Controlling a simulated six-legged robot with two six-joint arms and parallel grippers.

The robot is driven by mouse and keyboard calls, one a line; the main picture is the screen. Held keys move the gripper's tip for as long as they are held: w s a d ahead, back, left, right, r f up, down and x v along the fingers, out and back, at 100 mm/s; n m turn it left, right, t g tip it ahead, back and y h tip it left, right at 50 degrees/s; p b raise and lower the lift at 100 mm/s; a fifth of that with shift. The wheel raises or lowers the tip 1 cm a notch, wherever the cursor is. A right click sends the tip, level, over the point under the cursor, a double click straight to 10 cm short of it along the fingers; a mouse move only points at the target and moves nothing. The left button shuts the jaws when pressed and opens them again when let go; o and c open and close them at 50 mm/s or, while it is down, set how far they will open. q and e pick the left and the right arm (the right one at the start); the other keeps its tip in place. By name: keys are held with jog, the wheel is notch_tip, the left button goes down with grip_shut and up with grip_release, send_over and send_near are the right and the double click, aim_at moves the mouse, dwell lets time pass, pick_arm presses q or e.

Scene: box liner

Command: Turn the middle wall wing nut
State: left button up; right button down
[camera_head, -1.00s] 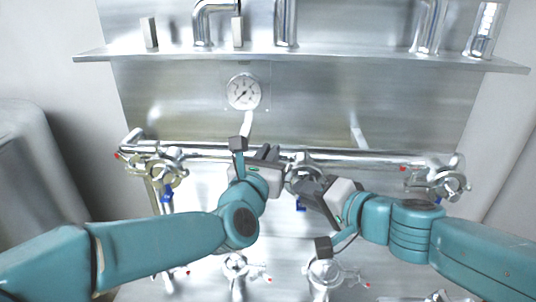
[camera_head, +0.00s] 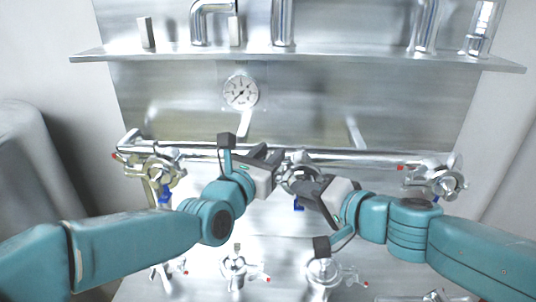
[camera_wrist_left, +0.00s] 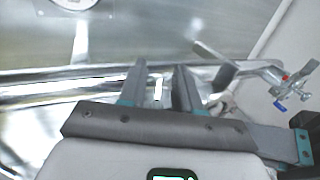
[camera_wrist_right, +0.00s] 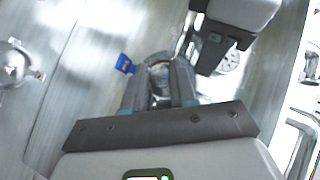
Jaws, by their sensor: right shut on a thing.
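The middle wall clamp (camera_head: 299,170) with its wing nut sits on the horizontal pipe, partly hidden by my grippers. My right gripper (camera_head: 298,186) is shut on a metal part of this clamp; its fingers flank the round fitting (camera_wrist_right: 160,77) in the right wrist view. The exact part between the fingers is hard to make out. My left gripper (camera_head: 277,158) is just left of the clamp, before the pipe. In the left wrist view its fingers (camera_wrist_left: 160,78) stand apart with a gap between them, and nothing clear is held.
Other clamps sit at the left (camera_head: 161,172) and right (camera_head: 438,181) ends of the pipe (camera_head: 360,160). More clamped fittings (camera_head: 234,267) stand below. A gauge (camera_head: 240,91) hangs above, under a metal shelf (camera_head: 340,57). My grippers are close together.

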pick_arm(q)
jog(key=shift+s+a, duration=0.1)
jog(key=v, duration=1.1)
jog(key=shift+s+a, duration=0.15)
jog(key=shift+s, duration=0.25)
